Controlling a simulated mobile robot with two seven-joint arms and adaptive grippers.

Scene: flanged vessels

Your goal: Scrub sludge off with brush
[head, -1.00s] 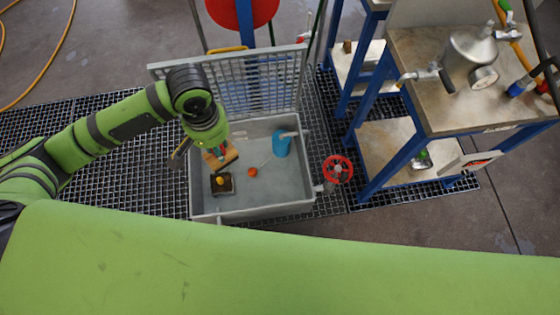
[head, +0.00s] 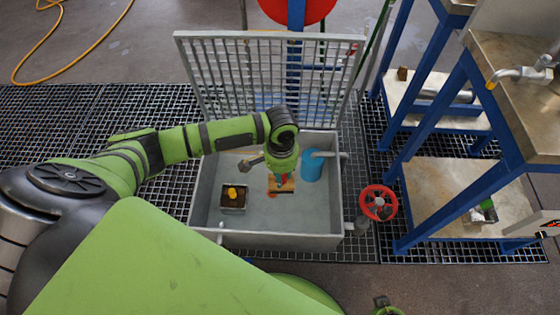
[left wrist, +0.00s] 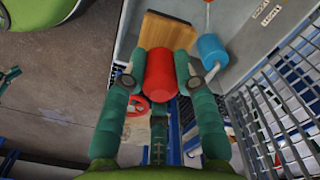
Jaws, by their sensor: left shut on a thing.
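My left gripper (head: 283,176) hangs over the grey basin (head: 340,200), right of its middle. A wooden block (left wrist: 166,33) shows just beyond the handle, and I take the two as the brush. In the head view the wooden block (head: 283,187) shows below the fingers; its underside is hidden. A small dark tray (head: 233,209) with brown matter and a yellow knob (head: 233,192) sits in the basin's left part.
A raised grate (head: 240,80) stands behind the basin. A red valve wheel (head: 378,203) and a blue-framed bench (head: 440,190) are at the right. The basin's front is clear.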

